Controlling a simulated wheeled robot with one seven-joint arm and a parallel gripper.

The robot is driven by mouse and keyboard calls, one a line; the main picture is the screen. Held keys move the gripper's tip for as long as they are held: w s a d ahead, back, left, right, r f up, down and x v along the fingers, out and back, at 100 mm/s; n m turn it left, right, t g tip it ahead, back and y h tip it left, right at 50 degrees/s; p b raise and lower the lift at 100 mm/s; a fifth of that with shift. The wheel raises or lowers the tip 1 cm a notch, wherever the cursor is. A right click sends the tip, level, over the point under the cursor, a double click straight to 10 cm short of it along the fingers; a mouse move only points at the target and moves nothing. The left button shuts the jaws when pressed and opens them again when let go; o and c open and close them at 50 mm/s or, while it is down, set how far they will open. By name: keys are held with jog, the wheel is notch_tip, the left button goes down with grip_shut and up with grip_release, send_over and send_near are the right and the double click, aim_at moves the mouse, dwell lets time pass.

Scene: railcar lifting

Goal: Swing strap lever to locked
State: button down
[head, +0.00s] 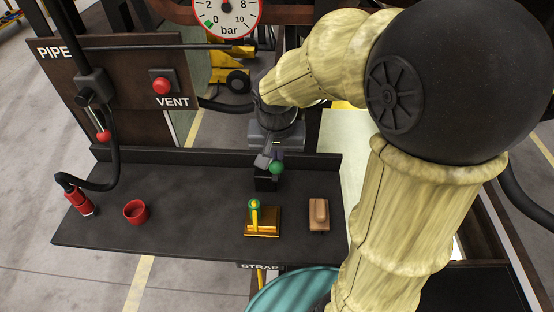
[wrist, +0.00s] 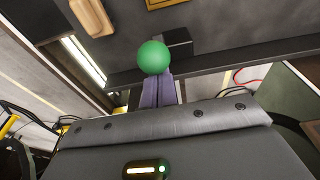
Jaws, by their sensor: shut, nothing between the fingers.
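A green ball knob (head: 277,168) shows at the tips of my gripper (head: 265,158), in front of a small black block (head: 266,184) at the bench's back. In the wrist view the green ball (wrist: 153,57) stands just beyond the gripper's shut fingers (wrist: 157,88); I cannot tell whether they touch it. The black block (wrist: 179,40) is beside it. Any lever arm under the ball is hidden. I cannot tell which one is the strap lever.
On the dark bench (head: 190,215) are a wooden block (head: 319,214), a red cup (head: 136,212) and a red-ended hose nozzle (head: 80,202). A panel with a red VENT button (head: 161,86) stands behind at left. A pressure gauge (head: 226,12) is above. My arm covers the right side.

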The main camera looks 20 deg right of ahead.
aim_at(276, 166)
jog(key=shift+s+a+f, duration=0.2)
jog(key=shift+s, duration=0.35)
jog(key=shift+s+a+f+b, duration=0.2)
jog(key=shift+s+f+b, duration=0.2)
jog(key=shift+s+b, duration=0.25)
jog(key=shift+s, duration=0.1)
jog(key=shift+s+f, duration=0.1)
jog(key=shift+f, duration=0.05)
jog(key=shift+s+a+f+b, duration=0.25)
jog(key=shift+s+f+b, duration=0.15)
jog(key=shift+s, duration=0.2)
